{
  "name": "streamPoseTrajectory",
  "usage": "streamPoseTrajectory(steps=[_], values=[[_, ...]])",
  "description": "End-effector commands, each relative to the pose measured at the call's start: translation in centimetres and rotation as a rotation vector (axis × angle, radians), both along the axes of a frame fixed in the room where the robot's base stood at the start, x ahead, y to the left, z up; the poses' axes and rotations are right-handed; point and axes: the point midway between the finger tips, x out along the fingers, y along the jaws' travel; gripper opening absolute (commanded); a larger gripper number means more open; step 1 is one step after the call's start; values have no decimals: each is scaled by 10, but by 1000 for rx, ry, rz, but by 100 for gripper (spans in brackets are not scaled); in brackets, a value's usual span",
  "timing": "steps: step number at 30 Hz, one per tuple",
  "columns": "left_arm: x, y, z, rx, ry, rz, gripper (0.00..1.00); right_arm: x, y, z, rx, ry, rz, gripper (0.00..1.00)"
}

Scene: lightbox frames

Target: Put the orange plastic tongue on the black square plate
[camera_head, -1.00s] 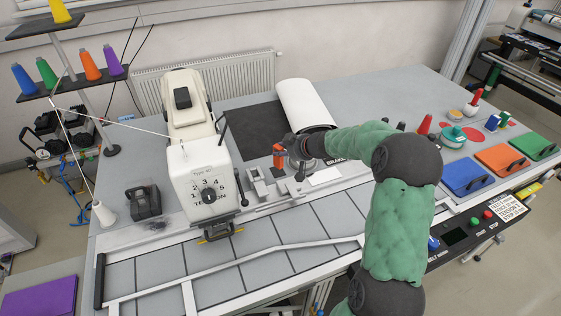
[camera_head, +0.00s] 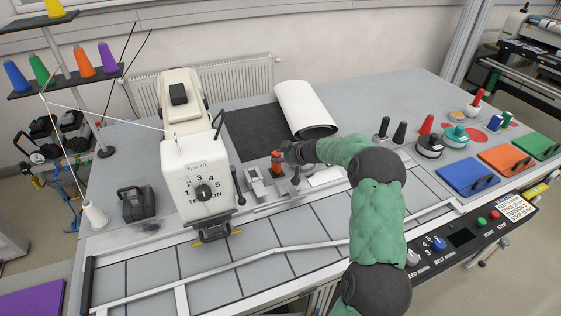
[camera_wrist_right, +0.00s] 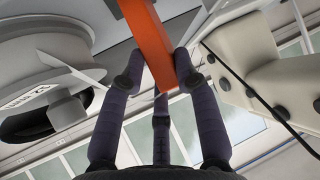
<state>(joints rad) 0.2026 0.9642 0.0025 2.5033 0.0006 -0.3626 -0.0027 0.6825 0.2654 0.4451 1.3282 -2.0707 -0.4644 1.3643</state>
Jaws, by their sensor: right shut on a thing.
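The orange plastic tongue (camera_head: 276,158) is upright in my right gripper (camera_head: 287,156), beside the grey metal fixtures right of the sewing machine. In the right wrist view the tongue (camera_wrist_right: 148,38) is a long orange bar, and the dark fingers of the gripper (camera_wrist_right: 158,72) are shut on it. A large black flat sheet (camera_head: 252,128) lies behind the gripper. I cannot tell whether this is the black square plate; a small dark patch near the tongue's lower end is partly hidden. My left gripper is not in view.
The cream sewing machine (camera_head: 193,170) stands close left of the gripper. A white roll (camera_head: 303,105) lies behind it. Black-handled knobs (camera_head: 399,134) and a round brake part (camera_head: 428,148) stand to the right. Blue, orange and green pads (camera_head: 505,160) lie far right.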

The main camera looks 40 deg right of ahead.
Motion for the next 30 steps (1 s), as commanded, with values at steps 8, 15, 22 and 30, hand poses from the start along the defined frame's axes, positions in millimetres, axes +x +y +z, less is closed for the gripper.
streamPoseTrajectory(steps=[8, 15, 22, 30], values=[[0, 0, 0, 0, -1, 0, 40, 0, -1, 1, -2, -2, -1, 0], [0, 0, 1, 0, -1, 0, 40, 0, 0, -2, -1, -2, 0, 55], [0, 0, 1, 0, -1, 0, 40, 0, 0, -2, -1, -2, 0, 55], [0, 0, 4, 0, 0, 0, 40, -8, -2, 8, 0, -1, -2, 55]])
